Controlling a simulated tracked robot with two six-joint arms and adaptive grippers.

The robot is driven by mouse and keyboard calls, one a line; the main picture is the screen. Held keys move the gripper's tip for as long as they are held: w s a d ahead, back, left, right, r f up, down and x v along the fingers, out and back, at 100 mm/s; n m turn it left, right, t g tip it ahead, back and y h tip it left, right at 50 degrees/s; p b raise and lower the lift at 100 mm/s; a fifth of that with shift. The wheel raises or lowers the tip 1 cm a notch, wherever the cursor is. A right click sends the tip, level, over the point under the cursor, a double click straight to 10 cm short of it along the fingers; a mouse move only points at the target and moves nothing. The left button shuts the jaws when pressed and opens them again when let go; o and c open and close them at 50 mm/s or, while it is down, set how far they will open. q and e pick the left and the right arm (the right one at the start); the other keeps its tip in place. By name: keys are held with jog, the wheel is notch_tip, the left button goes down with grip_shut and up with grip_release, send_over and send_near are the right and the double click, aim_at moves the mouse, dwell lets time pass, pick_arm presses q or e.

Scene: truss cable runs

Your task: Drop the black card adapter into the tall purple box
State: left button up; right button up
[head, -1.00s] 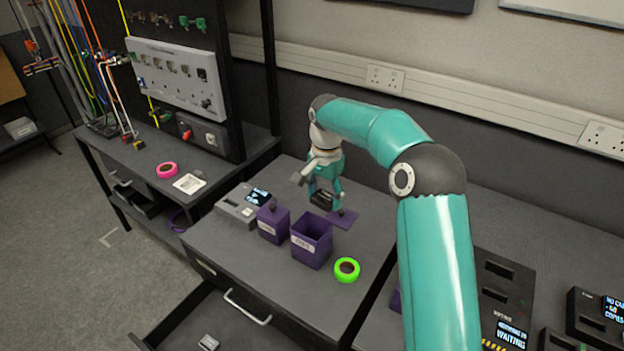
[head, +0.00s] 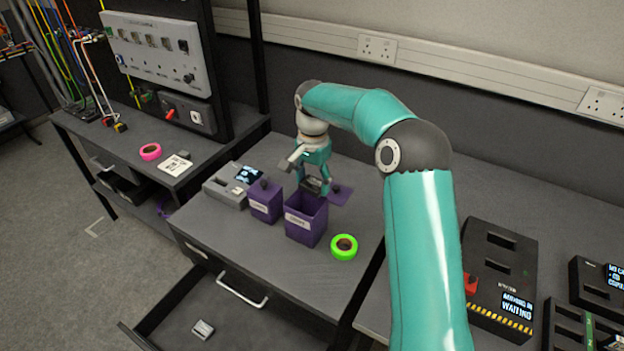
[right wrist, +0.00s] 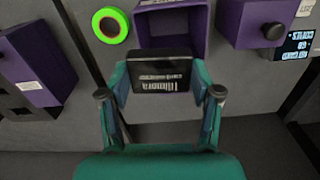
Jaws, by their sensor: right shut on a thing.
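My right gripper (head: 316,187) is shut on the black card adapter (right wrist: 160,74), which shows pale lettering in the right wrist view. The gripper holds it just above the back edge of the open, tall purple box (head: 305,224). In the right wrist view the box (right wrist: 172,42) opens beyond the adapter, and the adapter covers part of its near rim. In the head view the adapter is small and partly hidden by the fingers. My left gripper is not in view.
A shorter purple box (head: 265,203) with a dark knob on top stands left of the tall one. A green tape roll (head: 344,247) lies to the right. A grey device (head: 228,188) with a screen stands further left. An open drawer (head: 240,325) juts out below the bench.

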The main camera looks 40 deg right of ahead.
aim_at(313, 183)
jog(key=o, duration=1.2)
jog(key=shift+r, duration=0.15)
notch_tip(313, 183, up, 12)
jog(key=shift+f, duration=0.2)
